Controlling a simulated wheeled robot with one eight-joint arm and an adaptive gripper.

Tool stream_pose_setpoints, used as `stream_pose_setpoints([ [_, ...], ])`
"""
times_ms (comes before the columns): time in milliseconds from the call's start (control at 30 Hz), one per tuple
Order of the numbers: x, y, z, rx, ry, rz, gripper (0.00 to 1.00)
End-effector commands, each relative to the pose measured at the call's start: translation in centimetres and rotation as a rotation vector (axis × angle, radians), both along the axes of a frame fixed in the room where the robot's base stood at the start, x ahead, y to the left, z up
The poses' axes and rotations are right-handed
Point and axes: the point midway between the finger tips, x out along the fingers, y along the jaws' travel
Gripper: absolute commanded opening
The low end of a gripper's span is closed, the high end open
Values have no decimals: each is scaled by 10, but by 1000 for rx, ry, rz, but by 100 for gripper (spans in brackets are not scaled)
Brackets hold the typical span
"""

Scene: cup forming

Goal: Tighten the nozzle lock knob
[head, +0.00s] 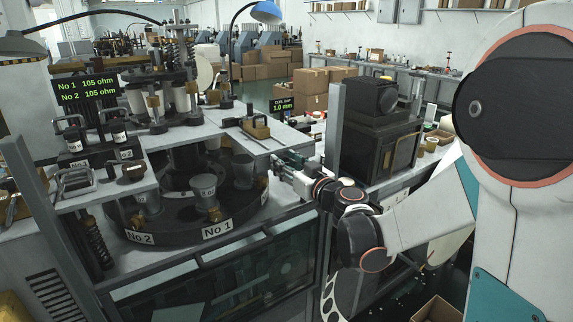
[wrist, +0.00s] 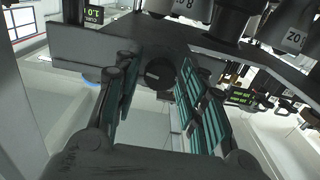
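A dark round knob (wrist: 160,73), which looks like the nozzle lock knob, sits on a grey bar in the wrist view. My gripper (wrist: 157,85) is open, with its teal-padded fingers apart on either side of the knob. A narrow gap seems to show at each side, and I cannot tell whether the fingertips reach past the knob. In the head view my gripper (head: 285,158) is at the right edge of the machine, just below the tabletop. The knob cannot be made out there.
The round turntable (head: 180,229) carries grey cups (head: 203,189) and labels No 1 and No 2. A grey tabletop (head: 225,124) overhangs it. An upright post (head: 334,125) and a black machine (head: 380,140) stand right of my gripper. A green-lettered display (head: 282,104) reads 1.0 mm.

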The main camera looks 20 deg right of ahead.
Motion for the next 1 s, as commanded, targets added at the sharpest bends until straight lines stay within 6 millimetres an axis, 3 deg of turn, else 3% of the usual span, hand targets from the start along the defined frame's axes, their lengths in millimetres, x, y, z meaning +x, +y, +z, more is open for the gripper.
stream_pose_setpoints([
  [33, 0, 0, 0, 0, 0, 0, 18],
  [100, 0, 0, 0, 0, 0, 0, 4],
  [567, 0, 0, 0, 64, 21, 0, 4],
  [1000, 0, -1, 0, 401, 130, 0, 4],
])
